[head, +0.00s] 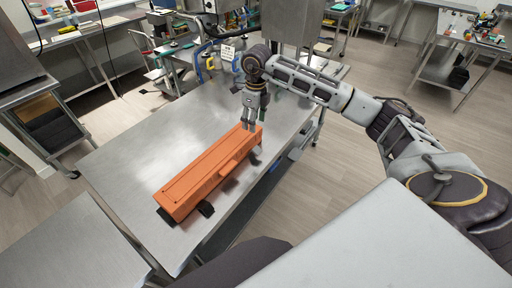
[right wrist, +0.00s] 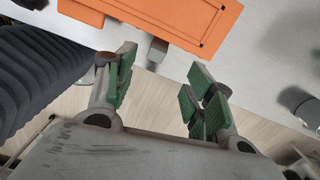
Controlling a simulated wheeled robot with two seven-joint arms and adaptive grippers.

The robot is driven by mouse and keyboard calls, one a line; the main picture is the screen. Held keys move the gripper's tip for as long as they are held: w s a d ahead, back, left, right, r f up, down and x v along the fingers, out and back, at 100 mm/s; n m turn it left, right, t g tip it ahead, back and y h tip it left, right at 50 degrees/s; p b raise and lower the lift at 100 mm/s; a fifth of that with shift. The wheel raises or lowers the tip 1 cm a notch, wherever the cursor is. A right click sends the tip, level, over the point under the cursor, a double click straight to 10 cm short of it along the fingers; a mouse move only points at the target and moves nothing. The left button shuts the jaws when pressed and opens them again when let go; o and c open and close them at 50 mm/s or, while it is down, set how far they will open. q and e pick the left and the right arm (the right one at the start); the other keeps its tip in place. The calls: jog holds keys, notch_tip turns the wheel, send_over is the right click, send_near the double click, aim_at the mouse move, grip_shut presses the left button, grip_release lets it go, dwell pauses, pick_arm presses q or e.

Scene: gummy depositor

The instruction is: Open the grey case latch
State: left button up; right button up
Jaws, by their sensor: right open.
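A long orange case (head: 208,172) lies on the steel table, running from lower left to upper right in the head view. Its orange side also shows at the top of the right wrist view (right wrist: 175,18). A small grey latch (right wrist: 158,50) sticks out from the case edge there. My right gripper (head: 250,122) is over the far end of the case. In the right wrist view its green-padded fingers (right wrist: 160,82) are apart and empty, with the grey latch beyond the gap. My left gripper is out of view.
The steel table (head: 150,135) has free room left of the case. Another steel table (head: 75,240) stands at lower left. A dark-shelved cart (head: 45,120) stands at the left. Blue-handled equipment (head: 200,62) is at the table's far end.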

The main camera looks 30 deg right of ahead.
aim_at(256, 149)
jog(key=shift+s+d+m+g, duration=0.3)
jog(key=shift+s+m, duration=0.2)
jog(key=shift+m, duration=0.3)
jog(key=shift+f, duration=0.1)
jog(key=shift+f+p, duration=1.35)
jog(key=shift+f, duration=5.45)
jog(key=shift+c, duration=0.2)
jog(key=c, duration=1)
